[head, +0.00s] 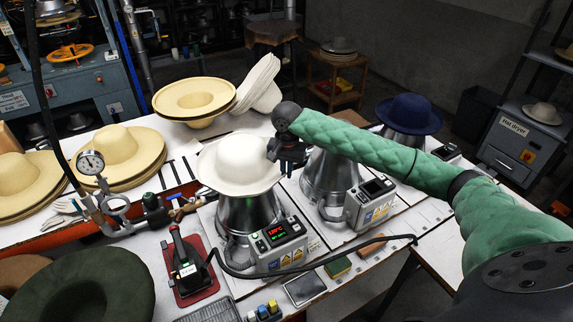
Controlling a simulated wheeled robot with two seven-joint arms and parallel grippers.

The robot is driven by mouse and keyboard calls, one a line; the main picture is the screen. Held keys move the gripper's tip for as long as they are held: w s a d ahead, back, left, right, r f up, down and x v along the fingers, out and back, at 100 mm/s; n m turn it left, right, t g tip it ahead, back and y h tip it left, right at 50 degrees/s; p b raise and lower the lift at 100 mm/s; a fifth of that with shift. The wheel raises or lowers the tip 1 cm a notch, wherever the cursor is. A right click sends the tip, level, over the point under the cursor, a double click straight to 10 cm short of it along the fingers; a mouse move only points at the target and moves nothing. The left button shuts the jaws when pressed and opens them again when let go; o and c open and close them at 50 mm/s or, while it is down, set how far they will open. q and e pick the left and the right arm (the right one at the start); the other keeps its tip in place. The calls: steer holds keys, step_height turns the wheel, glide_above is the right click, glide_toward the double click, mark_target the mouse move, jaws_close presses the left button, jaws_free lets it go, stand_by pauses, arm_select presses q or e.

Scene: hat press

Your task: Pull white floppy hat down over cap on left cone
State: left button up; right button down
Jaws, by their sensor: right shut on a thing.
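The white floppy hat (238,163) sits over the top of the left metal cone (246,215), brim spread around it. The cap under it is hidden. My right gripper (284,165) reaches in from the right and is shut on the right edge of the white hat's brim; its fingertips are small and dark here. My left gripper is not in view.
A second cone (329,172) stands to the right with a control box (369,203). The left cone's box (277,245) has a lit display. Cream hats (120,155), a dark green hat (85,288) and a gauge with pipes (91,162) crowd the left. A navy hat (408,112) is behind my right arm.

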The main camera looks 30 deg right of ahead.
mark_target(286, 180)
steer(key=shift+f, duration=1.85)
steer(key=shift+s+a+r, duration=0.1)
steer(key=shift+s+a, duration=0.15)
steer(key=shift+s, duration=0.05)
steer(key=shift+f, duration=0.5)
stand_by(0.4)
steer(key=c, duration=1.5)
jaws_free()
steer(key=shift+r, duration=3.75)
